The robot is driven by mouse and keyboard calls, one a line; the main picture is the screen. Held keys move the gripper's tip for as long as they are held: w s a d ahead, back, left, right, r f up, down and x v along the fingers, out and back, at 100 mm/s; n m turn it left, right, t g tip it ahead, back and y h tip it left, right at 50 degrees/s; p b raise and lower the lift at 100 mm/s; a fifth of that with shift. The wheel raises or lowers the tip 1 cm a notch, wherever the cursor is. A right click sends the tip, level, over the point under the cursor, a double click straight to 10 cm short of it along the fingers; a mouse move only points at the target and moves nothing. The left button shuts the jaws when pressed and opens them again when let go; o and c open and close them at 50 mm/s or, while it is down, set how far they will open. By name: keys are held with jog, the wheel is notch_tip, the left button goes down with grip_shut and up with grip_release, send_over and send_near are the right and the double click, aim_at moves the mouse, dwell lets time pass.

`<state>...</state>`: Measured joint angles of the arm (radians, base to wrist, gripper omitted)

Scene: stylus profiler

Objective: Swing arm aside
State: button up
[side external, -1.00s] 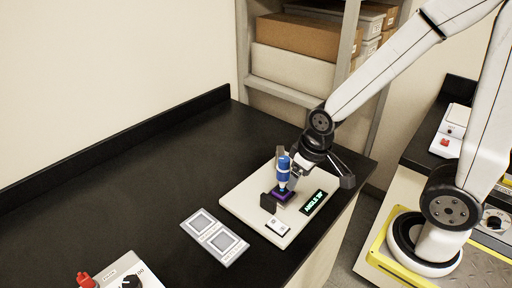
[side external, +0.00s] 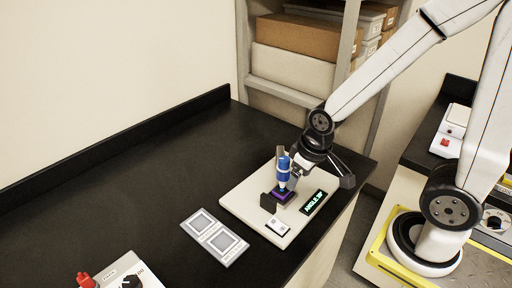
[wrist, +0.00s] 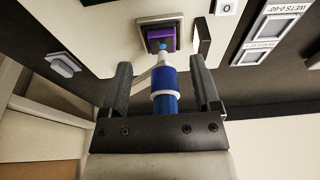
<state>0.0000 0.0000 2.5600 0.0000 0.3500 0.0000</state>
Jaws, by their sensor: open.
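The profiler's blue arm (side external: 284,170) with a white band stands over a purple sample (side external: 283,195) on the pale base plate (side external: 240,199). Whether the tip touches the sample I cannot tell.
A lit display (side external: 314,202), its text starting with "ANGLE", a white button block (side external: 278,227) and a dark upright block (side external: 268,202) are on the plate. A grey two-window tray (side external: 215,237) lies left of it. The black bench is clear further back.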

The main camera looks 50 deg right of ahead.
jog(key=shift+o, duration=0.3)
notch_tip(320, 180, up, 6)
jog(key=m+g, duration=0.2)
jog(key=m, duration=0.4)
send_over(284, 169)
jog(key=d, duration=0.1)
jog(key=shift+w, duration=0.25)
jog(key=shift+w+r+m+g, duration=0.15)
jog(key=shift+r+m+g, duration=0.15)
jog(key=shift+r+m, duration=0.2)
jog(key=shift+f, duration=0.1)
jog(key=shift+f, duration=3.85)
grip_shut()
